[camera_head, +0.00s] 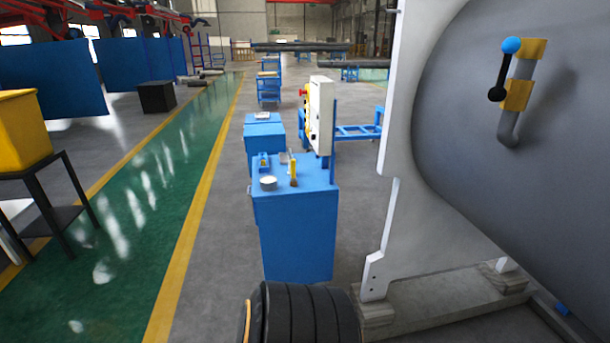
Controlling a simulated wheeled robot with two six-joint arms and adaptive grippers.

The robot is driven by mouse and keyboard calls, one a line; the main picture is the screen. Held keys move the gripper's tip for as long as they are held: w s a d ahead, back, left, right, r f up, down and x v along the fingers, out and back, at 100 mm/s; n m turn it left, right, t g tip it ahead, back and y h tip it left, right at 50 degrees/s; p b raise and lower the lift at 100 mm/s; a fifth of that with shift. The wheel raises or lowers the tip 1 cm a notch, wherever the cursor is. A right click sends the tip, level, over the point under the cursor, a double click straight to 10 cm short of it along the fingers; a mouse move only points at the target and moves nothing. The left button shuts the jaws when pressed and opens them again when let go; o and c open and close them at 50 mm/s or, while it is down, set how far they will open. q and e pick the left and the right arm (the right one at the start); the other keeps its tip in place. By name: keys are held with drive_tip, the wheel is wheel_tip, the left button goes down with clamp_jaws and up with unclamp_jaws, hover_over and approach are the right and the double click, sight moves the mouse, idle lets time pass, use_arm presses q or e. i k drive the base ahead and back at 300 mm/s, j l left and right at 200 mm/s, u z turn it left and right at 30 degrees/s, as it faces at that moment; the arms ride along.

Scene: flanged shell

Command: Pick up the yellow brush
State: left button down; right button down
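A small yellow brush (293,173) stands or leans near the front right of the top of a blue cabinet (296,235), ahead of me and slightly left of the picture's middle. Its yellow handle points up and its darker end is at the bottom. It is small in the view, and I cannot tell exactly what it rests on. Neither of my grippers is in view.
On the cabinet top, a round grey-white item (268,183) and a small blue item (263,161) lie left of the brush. A white control box (319,115) rises behind. A large grey shell (510,130) fills the right side. Green floor (130,225) lies open left.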

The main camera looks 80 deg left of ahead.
sight(292, 178)
drive_tip(key=u, duration=2.8)
